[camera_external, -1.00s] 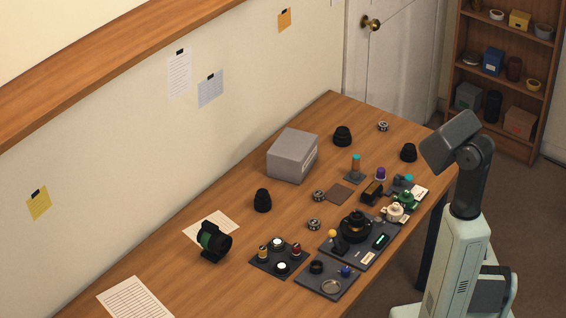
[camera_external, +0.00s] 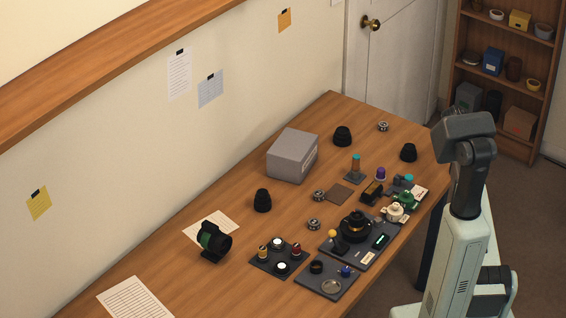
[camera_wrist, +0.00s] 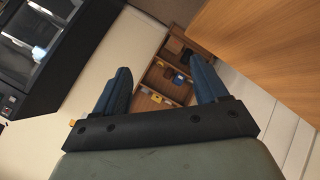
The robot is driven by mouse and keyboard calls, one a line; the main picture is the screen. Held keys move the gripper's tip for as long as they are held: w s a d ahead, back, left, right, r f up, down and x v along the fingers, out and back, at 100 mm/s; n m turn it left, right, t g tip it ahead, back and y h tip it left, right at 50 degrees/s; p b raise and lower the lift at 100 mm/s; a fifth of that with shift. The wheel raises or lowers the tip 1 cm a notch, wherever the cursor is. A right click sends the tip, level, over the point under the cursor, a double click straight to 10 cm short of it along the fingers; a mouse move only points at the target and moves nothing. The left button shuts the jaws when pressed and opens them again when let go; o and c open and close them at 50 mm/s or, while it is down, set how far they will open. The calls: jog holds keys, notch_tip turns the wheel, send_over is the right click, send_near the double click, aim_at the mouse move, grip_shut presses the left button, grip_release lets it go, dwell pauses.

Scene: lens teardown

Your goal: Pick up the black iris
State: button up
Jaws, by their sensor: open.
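My gripper (camera_wrist: 160,64) is open and empty in the wrist view, its two dark blue fingers apart. In the external view the fingers are hidden behind my arm, off the table's right side. I cannot tell for sure which part is the black iris. A black ring-shaped part (camera_external: 316,267) sits on the small dark tray (camera_external: 340,289) near the table's front edge. A larger black round assembly (camera_external: 356,222) stands on the dark board (camera_external: 337,252) behind it. My gripper is well away from both.
A grey box (camera_external: 292,156) stands at the back. Black lens-like parts (camera_external: 262,201) and a green-banded black lens (camera_external: 213,240) stand on the table (camera_external: 180,288). A dark tray of small parts (camera_external: 262,262) is at front centre. The shelf (camera_wrist: 150,75) shows between my fingers.

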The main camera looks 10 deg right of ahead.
jog(key=w+a+r+y, duration=0.1)
jog(key=a+r, duration=0.3)
jog(key=a, duration=0.4)
jog(key=w+a+r, duration=0.1)
jog(key=a+r, duration=0.4)
jog(key=a, duration=0.3)
jog(key=s+a+n+y, duration=0.15)
jog(key=s+a, duration=0.25)
jog(key=a, duration=0.8)
jog(key=s+a+y, duration=0.2)
jog(key=s+a, duration=0.2)
jog(key=a, duration=0.8)
jog(key=s+a+n+y, duration=0.15)
jog(key=s+a, duration=0.35)
jog(key=a, duration=0.7)
jog(key=n+g+y, duration=0.2)
jog(key=n+g, duration=0.3)
send_over(281, 265)
jog(key=f, duration=1)
jog(key=shift+w+d, duration=0.15)
jog(key=shift+d, duration=0.15)
jog(key=shift+a+f, duration=0.15)
jog(key=shift+f, duration=1.25)
jog(key=shift+a+f, duration=0.15)
jog(key=shift+f, duration=1.2)
